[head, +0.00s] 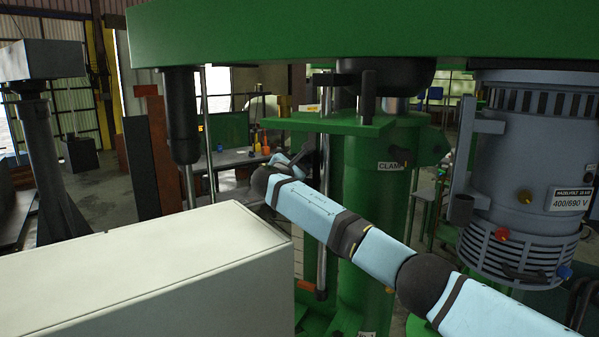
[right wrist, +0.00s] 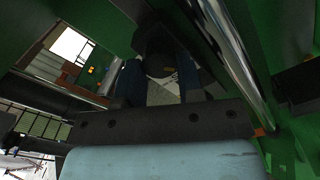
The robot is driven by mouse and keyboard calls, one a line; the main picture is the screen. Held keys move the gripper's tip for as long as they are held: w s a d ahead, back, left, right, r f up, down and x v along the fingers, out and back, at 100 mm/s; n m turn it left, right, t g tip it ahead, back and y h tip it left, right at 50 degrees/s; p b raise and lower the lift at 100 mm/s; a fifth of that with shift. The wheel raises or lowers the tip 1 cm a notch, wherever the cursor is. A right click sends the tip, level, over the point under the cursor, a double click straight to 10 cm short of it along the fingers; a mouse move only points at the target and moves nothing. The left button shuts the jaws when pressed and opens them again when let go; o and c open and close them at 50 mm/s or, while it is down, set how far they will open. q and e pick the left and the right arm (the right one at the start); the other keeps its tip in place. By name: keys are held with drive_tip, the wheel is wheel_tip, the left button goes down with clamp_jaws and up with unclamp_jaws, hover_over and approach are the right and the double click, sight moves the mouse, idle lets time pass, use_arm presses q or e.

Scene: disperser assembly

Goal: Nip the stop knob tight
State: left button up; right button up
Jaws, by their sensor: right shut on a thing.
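My right arm crosses the head view from the lower right, and my right gripper (head: 301,158) is small and partly hidden there, close to the upright steel rod (head: 324,190). In the right wrist view my right gripper (right wrist: 160,75) has its two dark fingers on either side of a dark round knob (right wrist: 158,46), which I take for the stop knob. The fingers are shut on it. The knob's far side is hidden, and I cannot make it out in the head view. My left gripper is not in view.
A green column (head: 375,215) with a CLAMP label stands just behind my right arm. A green beam (head: 360,30) spans overhead. A grey motor (head: 525,170) hangs at the right. A pale cabinet (head: 150,270) fills the lower left. A polished rod (right wrist: 228,60) passes close beside the gripper.

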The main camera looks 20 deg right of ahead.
drive_tip(key=shift+m, duration=0.4)
drive_tip(key=shift+r, duration=0.1)
drive_tip(key=o, duration=0.9)
drive_tip(key=shift+b, duration=0.3)
